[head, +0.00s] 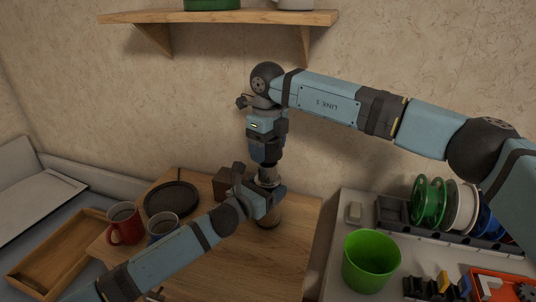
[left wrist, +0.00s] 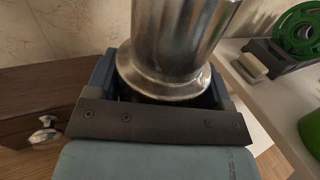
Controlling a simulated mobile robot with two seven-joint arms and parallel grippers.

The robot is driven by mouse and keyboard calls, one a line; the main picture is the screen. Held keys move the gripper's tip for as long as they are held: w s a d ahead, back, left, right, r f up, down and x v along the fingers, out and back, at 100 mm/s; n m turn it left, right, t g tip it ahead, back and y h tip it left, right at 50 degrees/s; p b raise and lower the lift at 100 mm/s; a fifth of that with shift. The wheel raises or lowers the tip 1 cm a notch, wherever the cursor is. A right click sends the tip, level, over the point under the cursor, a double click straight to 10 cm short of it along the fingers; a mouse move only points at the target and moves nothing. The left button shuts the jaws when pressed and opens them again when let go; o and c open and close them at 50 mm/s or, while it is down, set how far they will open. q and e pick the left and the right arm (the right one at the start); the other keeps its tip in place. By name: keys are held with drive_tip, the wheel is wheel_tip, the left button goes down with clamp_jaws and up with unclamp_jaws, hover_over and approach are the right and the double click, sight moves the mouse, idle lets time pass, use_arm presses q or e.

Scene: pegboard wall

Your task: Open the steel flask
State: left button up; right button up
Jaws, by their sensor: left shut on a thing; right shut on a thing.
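The steel flask (head: 267,216) stands upright on the wooden table, partly hidden by my grippers. My left gripper (head: 264,195) reaches in from the lower left and is shut around the flask's body. In the left wrist view the shiny flask (left wrist: 178,40) rises between the fingers of this gripper (left wrist: 165,90), with a wider steel rim at finger level. My right gripper (head: 267,163) points down from above and is shut on the flask's top. The top is mostly hidden by the fingers, so I cannot tell whether the lid has turned or come loose.
Left are a red mug (head: 124,226), a grey mug (head: 162,227), a dark round plate (head: 171,198) and a wooden tray (head: 50,262). Right are a green cup (head: 371,262) and spools (head: 430,202). A shelf (head: 220,18) hangs above.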

use_arm(q)
drive_tip(key=o, duration=1.7)
drive_tip(key=shift+s+a, duration=0.1)
